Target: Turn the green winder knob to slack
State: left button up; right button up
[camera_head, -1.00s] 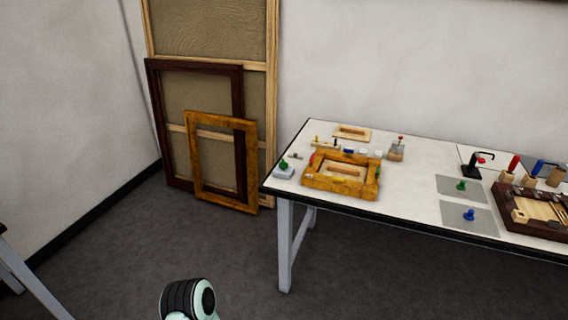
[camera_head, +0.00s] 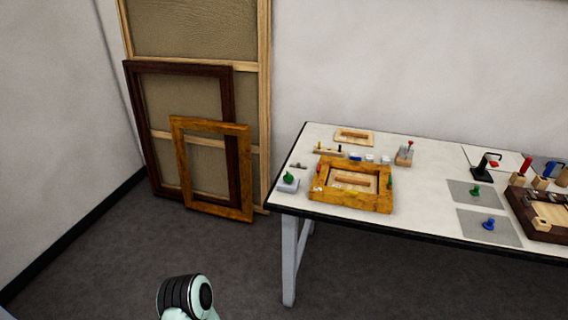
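A small green knob (camera_head: 289,176) stands on a pale block (camera_head: 288,186) at the left front corner of the white table (camera_head: 420,216). It looks like the winder knob, but its turn position is too small to read. A second green knob-shaped piece (camera_head: 475,190) stands on a grey mat further right. Neither gripper is in view. Only a black and mint part of my own arm shows at the bottom edge, well short of the table.
A gilt frame (camera_head: 324,196) lies just right of the knob block. A blue piece (camera_head: 489,224), a black stand (camera_head: 484,166) and a dark tray (camera_head: 519,208) are further right. Frames (camera_head: 176,170) lean on the wall at left. The floor before the table is clear.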

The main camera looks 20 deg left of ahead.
aim_at(289, 178)
jog(key=i+j, duration=0.15)
jog(key=j, duration=0.3)
jog(key=i+j+z, duration=0.15)
jog(key=j, duration=0.25)
jog(key=i+j, duration=0.2)
jog(key=j, duration=0.25)
jog(key=i+j+z, duration=0.15)
jog(key=j, duration=0.3)
jog(key=i+j, duration=0.1)
jog(key=j, duration=0.35)
jog(key=i+j+z, duration=0.1)
jog(key=j, duration=0.35)
jog(key=i+j+z, duration=0.1)
jog(key=j, duration=0.35)
